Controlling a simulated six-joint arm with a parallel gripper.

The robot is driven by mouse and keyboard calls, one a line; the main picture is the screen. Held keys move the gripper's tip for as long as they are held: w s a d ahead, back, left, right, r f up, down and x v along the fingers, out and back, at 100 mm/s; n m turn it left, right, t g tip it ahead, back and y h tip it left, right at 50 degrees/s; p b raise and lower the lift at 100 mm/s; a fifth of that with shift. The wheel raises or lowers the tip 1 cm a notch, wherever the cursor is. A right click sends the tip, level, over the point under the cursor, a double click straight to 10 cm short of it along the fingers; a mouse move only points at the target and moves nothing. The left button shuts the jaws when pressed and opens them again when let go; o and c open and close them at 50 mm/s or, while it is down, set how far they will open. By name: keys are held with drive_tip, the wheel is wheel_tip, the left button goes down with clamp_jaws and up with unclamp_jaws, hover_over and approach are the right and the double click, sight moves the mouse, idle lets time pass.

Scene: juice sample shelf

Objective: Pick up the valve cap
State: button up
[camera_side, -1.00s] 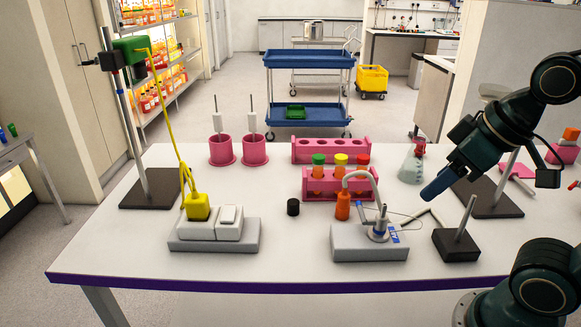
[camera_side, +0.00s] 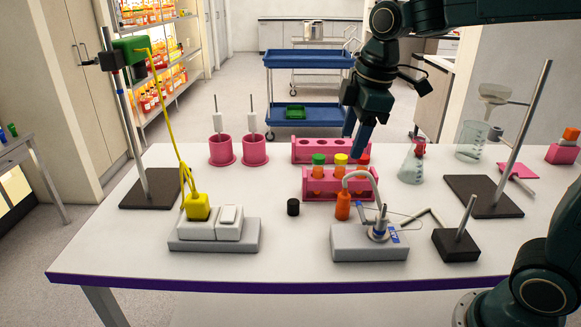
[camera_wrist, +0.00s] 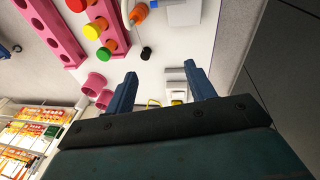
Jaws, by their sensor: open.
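The valve cap appears to be the small black cylinder (camera_side: 293,207) standing upright on the white table, left of the pink tube rack. It also shows in the wrist view (camera_wrist: 146,53), above and between my two blue fingers. My gripper (camera_side: 358,143) hangs in the air above the rack area, up and to the right of the black cylinder. In the wrist view my gripper (camera_wrist: 160,74) is open, with nothing between its fingers.
The front pink rack (camera_side: 318,187) holds tubes with green, yellow and red-orange caps; another pink rack (camera_side: 305,151) is behind. A grey block (camera_side: 345,246) with a metal fitting stands front right, a switch base (camera_side: 214,246) front left. Table is clear around the cylinder.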

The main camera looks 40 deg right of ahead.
drive_tip(key=w+f+n+g, duration=0.1)
drive_tip(key=w+f+n, duration=0.25)
drive_tip(key=w, duration=0.35)
drive_tip(key=n+g, duration=0.2)
drive_tip(key=n, duration=0.3)
hover_over(293, 201)
wheel_tip(293, 201, down, 6)
drive_tip(key=shift+s+d+f, duration=0.1)
drive_tip(key=shift+f, duration=4.3)
drive_tip(key=shift+f, duration=2.55)
drive_tip(key=c, duration=1.1)
